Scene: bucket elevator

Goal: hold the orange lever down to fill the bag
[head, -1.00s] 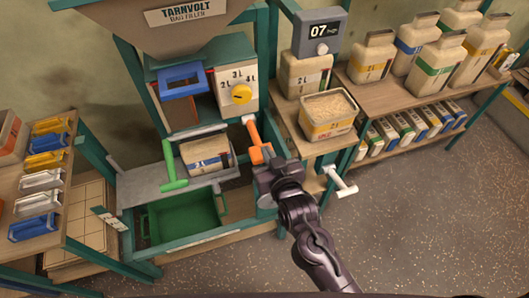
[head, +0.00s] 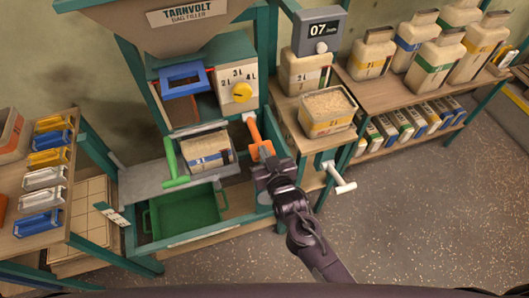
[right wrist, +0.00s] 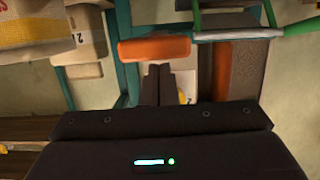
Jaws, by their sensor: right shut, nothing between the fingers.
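The orange lever (head: 255,136) slopes down from a white pivot on the right post of the bag filler, its grip end lowest. It also shows in the right wrist view (right wrist: 154,49), just beyond my fingertips. My right gripper (head: 268,159) is shut and empty, with its fingertips at the lever's lower end; I cannot tell whether they touch it. The bag (head: 208,152), cream with a blue band, sits on the grey shelf under the filler's spout, beside the green lever (head: 173,166). My left gripper is out of view.
A dial (head: 241,92) and a blue frame (head: 182,77) are on the filler above the bag. A green bin (head: 185,215) stands below. A white crank handle (head: 340,178) sticks out right of my arm. An open tub (head: 327,112) sits on the right bench near a scale display.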

